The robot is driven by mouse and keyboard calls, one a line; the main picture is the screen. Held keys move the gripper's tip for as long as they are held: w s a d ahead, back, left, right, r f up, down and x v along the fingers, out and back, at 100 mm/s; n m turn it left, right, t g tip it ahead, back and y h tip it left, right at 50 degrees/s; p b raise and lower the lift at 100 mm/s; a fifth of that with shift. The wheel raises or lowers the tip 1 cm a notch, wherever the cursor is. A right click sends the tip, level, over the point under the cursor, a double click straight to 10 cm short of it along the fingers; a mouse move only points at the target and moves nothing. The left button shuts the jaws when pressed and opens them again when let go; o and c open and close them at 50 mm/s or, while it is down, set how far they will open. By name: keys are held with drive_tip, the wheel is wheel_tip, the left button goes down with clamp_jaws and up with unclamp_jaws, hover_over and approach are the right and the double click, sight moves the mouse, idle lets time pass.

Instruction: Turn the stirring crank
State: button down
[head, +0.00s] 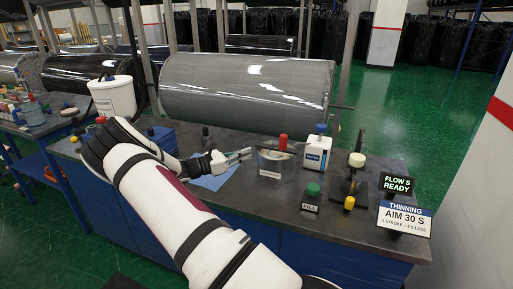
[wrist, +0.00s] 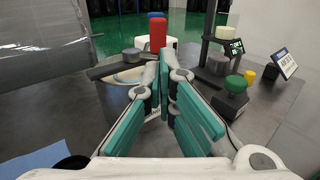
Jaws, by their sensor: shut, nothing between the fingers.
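The crank's upright red handle (head: 283,139) stands over a metal cup (head: 277,163) on the dark bench top. In the wrist view the red handle (wrist: 158,35) is beyond my fingertips, with a dark flat bar (wrist: 112,69) beside it, apparently the crank arm, over the pale-rimmed cup. My gripper (head: 243,155) is left of the cup in the head view, its fingers pointing right toward it. In the wrist view my gripper (wrist: 166,58) has its green-padded fingers together at the tips, with nothing between them. The fingers hide part of the cup. I see a gap to the handle in the head view.
A white blue-capped container (head: 317,151) stands behind the handle. Green (head: 312,189) and yellow (head: 349,202) knobs, a cream-topped stand (head: 357,160) and signs reading "FLOW S READY" (head: 397,183) and "AIM 30 S" (head: 404,218) are to the right. A large wrapped roll (head: 245,92) lies behind.

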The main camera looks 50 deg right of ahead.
sight(281, 142)
drive_tip(key=p+x, duration=0.2)
drive_tip(key=x, duration=1.1)
drive_tip(key=shift+r+p, duration=0.1)
drive_tip(key=shift+p, duration=0.3)
